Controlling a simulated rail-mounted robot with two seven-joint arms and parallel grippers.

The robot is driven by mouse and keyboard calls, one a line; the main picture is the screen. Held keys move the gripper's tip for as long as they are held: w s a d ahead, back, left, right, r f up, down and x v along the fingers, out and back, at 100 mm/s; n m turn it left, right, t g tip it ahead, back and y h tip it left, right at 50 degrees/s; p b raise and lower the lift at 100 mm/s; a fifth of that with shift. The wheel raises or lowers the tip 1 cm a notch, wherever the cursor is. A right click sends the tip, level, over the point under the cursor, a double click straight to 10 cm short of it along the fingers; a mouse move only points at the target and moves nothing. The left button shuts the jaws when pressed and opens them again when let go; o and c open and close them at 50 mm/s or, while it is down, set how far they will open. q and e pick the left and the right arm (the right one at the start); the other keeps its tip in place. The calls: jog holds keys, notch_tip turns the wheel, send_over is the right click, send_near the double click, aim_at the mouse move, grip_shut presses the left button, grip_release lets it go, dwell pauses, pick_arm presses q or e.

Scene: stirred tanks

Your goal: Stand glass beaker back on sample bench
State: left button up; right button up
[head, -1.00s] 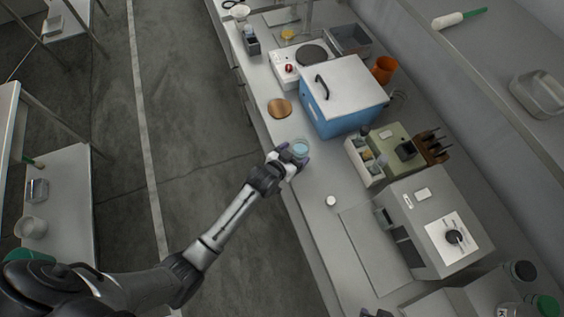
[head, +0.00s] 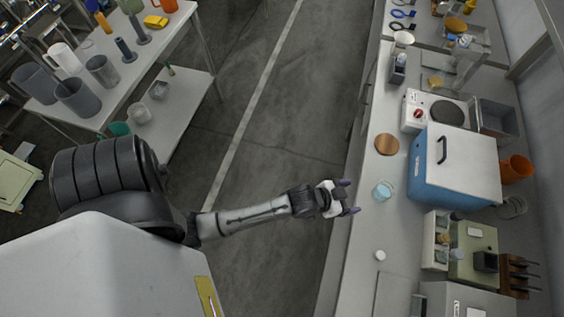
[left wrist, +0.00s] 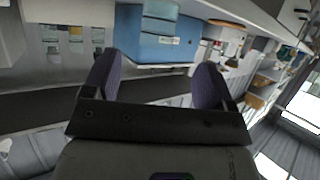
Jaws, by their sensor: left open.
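The glass beaker (head: 384,190), clear with a pale blue tint, stands upright on the sample bench (head: 352,255) in the head view. It is just left of the blue box with a white lid (head: 430,185). My left gripper (head: 348,197) is open and empty, left of the beaker near the bench's front edge, with a gap between them. In the left wrist view its two dark fingers (left wrist: 155,80) are spread wide, with the blue box (left wrist: 150,48) beyond them. My right gripper is not in view.
A copper-coloured disc (head: 387,144) lies behind the beaker, and a hotplate (head: 420,110) stands farther back. A small white round item (head: 380,255) sits in front. A rack of small containers (head: 436,240) is at the right. The floor aisle left of the bench is clear.

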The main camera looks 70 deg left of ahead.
pick_arm(q)
jog(key=s+a+r+g+y, duration=0.1)
jog(key=s+g, duration=0.3)
jog(key=s, duration=0.7)
jog(key=s+a+r+g+y, duration=0.1)
jog(key=s+g, duration=0.4)
jog(key=s, duration=0.7)
jog(key=shift+s+a+r, duration=0.15)
jog(key=shift+a+r, duration=0.05)
jog(key=shift+a, duration=0.45)
